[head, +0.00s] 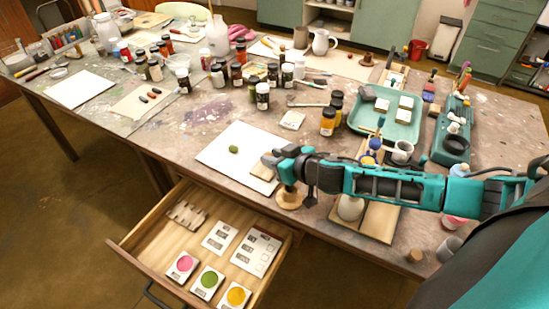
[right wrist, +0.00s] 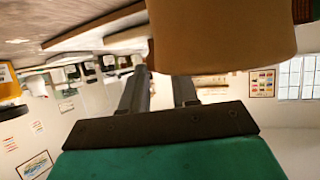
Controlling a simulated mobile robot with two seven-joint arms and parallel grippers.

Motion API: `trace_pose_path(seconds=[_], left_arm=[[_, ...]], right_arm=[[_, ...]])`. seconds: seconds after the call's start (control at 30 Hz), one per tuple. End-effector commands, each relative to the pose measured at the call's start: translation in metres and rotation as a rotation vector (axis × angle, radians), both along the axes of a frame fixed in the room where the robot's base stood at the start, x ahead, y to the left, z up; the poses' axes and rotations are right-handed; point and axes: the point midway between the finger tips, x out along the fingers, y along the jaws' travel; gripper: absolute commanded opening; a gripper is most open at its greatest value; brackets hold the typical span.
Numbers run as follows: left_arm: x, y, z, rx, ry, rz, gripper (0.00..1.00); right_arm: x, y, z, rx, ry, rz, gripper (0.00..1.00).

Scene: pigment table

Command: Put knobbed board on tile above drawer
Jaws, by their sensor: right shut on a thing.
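The right gripper (head: 270,159) reaches in from the right over the near edge of the table, just above the open drawer. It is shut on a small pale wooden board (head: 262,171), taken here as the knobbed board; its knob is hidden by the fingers. The board overlaps the right side of the flat white tile (head: 222,148); whether it touches cannot be told. In the right wrist view the fingers (right wrist: 158,92) point away beside a large tan rounded surface (right wrist: 225,35). My left gripper is not seen.
A round wooden piece with a knob (head: 289,198) stands just below my right gripper. The open drawer (head: 140,252) holds cards and colour samples. A green tray (head: 376,133), jars and bottles crowd the table behind. Bare table (head: 195,112) shows left of the tile.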

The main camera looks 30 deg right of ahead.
Motion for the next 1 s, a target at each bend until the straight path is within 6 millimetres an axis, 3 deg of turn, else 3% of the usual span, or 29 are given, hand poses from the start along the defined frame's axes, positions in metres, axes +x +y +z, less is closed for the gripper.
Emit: trace_pose_path(seconds=[0.2,0.23,0.5,0.8,1.0], left_arm=[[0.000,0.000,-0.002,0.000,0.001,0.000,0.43],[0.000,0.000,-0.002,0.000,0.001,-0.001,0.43],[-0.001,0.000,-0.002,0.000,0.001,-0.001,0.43],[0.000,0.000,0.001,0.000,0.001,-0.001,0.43],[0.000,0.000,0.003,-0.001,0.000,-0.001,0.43]], right_arm=[[0.000,0.000,-0.003,0.001,-0.001,0.000,0.00],[0.000,0.000,-0.003,0.001,-0.001,0.000,0.30],[0.000,0.000,-0.001,0.001,0.000,0.000,0.55],[0.000,0.000,0.003,-0.001,0.000,0.000,0.55],[-0.020,-0.005,0.010,0.000,0.002,0.000,0.55]])
